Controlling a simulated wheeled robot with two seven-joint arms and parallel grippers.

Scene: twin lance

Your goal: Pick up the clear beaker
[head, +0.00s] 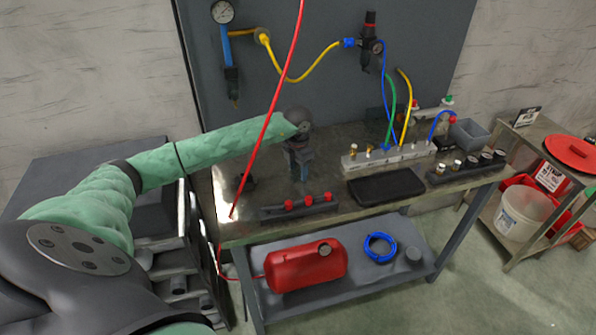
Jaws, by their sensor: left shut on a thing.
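I cannot make out a clear beaker in the head view. My left gripper (299,172) is at the end of the green-sleeved arm and points down over the left half of the workbench (345,218). It is behind the strip with red caps (300,204). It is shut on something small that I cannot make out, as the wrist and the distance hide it. My right gripper is not in view.
A red hose (272,105) hangs across the view in front of my left arm. A black tray (386,187), a valve manifold (388,155) and a grey bin (469,134) stand on the bench. A red tank (306,266) and a blue coil (380,248) lie on its lower shelf.

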